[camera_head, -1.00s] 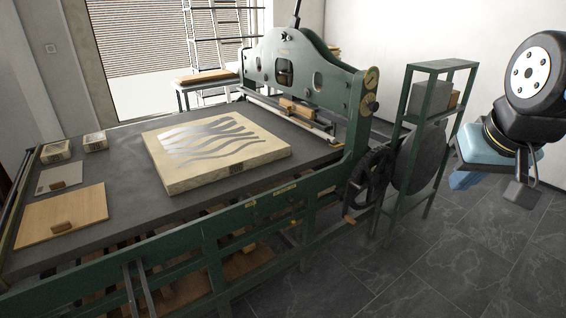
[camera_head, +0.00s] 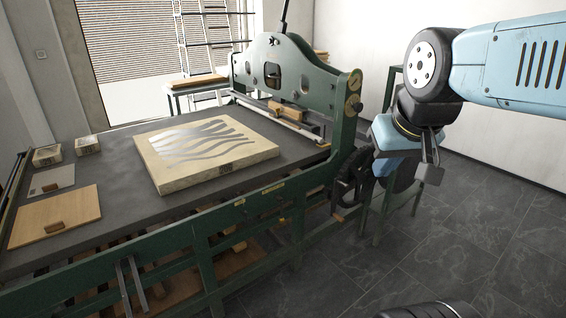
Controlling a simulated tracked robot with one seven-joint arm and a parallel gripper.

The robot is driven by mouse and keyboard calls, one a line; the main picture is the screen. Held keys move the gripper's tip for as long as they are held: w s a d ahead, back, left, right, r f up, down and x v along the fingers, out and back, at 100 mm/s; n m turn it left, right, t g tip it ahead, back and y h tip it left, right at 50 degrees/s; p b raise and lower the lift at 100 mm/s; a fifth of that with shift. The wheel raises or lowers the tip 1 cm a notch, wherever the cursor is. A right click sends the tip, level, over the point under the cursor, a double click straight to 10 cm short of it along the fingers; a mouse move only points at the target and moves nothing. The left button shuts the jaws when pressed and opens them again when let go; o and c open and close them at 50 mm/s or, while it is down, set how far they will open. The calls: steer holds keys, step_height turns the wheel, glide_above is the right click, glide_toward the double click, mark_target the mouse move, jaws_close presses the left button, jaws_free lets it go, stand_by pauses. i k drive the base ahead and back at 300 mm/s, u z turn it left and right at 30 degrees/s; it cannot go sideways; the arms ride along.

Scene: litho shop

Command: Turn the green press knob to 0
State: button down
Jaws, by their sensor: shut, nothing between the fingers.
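The green press (camera_head: 313,78) stands across the right part of a long dark bed. The plate's marks and the knob's setting are too small to read. My gripper (camera_head: 384,168), blue and dark grey, hangs below my wrist, right of and lower in the picture than the knob. It is shut and empty, and appears apart from the knob. Its fingertips are hard to make out.
A spoked black handwheel (camera_head: 353,178) juts from the press's right side, beside my gripper. A green rack (camera_head: 381,212) stands behind my arm, partly hidden. A pale litho stone (camera_head: 160,177) lies on the bed. The dark tiled floor (camera_head: 450,215) at right is clear.

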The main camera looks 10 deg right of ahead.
mark_target(358, 107)
steer(key=u, duration=0.15)
steer(key=i, duration=1)
steer(key=z, duration=0.8)
